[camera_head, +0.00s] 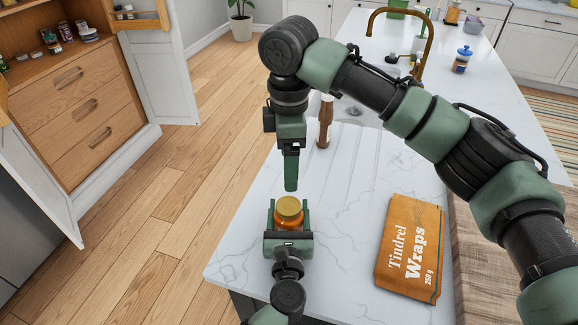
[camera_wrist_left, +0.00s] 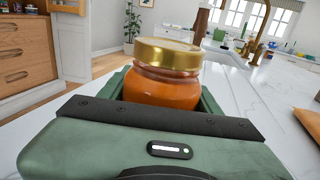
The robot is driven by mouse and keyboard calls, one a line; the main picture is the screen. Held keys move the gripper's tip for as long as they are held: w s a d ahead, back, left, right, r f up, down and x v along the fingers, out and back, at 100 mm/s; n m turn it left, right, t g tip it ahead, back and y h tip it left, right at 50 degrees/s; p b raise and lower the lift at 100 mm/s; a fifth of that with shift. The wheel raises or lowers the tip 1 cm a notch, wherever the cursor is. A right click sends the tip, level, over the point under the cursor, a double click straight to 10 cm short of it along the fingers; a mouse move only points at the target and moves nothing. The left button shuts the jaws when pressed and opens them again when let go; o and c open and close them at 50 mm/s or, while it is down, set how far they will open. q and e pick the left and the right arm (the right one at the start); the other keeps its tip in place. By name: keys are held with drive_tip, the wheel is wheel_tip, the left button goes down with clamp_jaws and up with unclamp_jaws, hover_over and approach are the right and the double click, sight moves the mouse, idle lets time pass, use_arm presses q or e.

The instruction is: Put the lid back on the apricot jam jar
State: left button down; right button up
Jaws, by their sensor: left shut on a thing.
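The orange jam jar (camera_head: 286,222) stands upright between the fingers of my left gripper (camera_head: 288,216), which is shut on it low over the near end of the counter. The jar also fills the middle of the left wrist view (camera_wrist_left: 160,92). A gold lid (camera_head: 288,204) sits level on the jar's mouth, also seen in the left wrist view (camera_wrist_left: 168,54); whether it is tightened cannot be told. My right gripper (camera_head: 291,180) points down above and beyond the jar, apart from the lid. Its fingers show edge-on, so their opening is hidden.
An orange Tindrel Wraps packet (camera_head: 410,248) lies right of the jar on the white counter (camera_head: 340,215). A wooden mill (camera_head: 325,120) stands behind, close to my right gripper. The sink tap (camera_head: 400,30) is farther back. The counter's left edge is near the jar.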

sight(289, 219)
use_arm(q)
drive_tip(key=shift+c, duration=1.3)
unclamp_jaws()
drive_tip(key=shift+s, duration=0.15)
drive_tip(key=shift+s+f, duration=0.15)
drive_tip(key=shift+s, duration=0.2)
drive_tip(key=s+b, duration=0.2)
drive_tip(key=s, duration=0.3)
drive_tip(key=shift+s, duration=0.9)
